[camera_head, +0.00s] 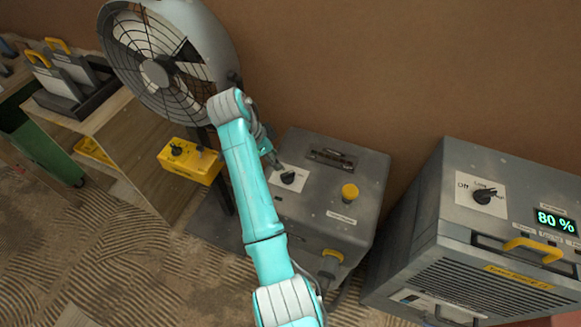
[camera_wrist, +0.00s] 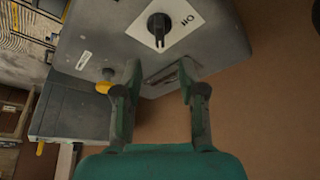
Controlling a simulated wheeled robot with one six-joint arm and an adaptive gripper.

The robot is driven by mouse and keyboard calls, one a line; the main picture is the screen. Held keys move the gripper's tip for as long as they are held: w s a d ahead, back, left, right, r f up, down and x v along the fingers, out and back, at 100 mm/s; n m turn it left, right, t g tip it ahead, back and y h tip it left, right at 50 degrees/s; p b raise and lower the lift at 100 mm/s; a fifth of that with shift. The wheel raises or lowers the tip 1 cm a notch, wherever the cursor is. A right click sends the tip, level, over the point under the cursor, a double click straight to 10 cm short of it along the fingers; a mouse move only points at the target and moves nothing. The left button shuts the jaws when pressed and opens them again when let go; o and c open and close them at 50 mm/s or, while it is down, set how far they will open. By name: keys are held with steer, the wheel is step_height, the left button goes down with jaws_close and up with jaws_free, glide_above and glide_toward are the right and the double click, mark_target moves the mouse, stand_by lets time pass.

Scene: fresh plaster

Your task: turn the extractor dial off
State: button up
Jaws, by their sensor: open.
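The extractor dial (camera_head: 288,177) is a black knob on a white plate, on top of the middle grey box (camera_head: 315,215). The dial also shows at the top of the wrist view (camera_wrist: 159,27); its pointer points down in that picture, away from the "Off" word at its right. My gripper (camera_wrist: 160,72) is open and empty, its fingers apart below the dial in that view and not touching it. In the head view my gripper (camera_head: 266,146) is just up and left of the dial plate, partly hidden by my arm.
A yellow knob (camera_head: 350,191) and a slotted plate (camera_head: 331,158) share the box top. A grey unit (camera_head: 420,240) reading 80 % stands at right with another dial (camera_head: 484,196). A large fan (camera_head: 160,70) and a yellow box (camera_head: 190,162) are at left. A brown wall rises behind.

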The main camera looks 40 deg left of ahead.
mark_target(287, 173)
steer(key=x, duration=0.9)
steer(key=shift+w+d+f, duration=0.1)
steer(key=shift+f, duration=0.3)
jaws_close()
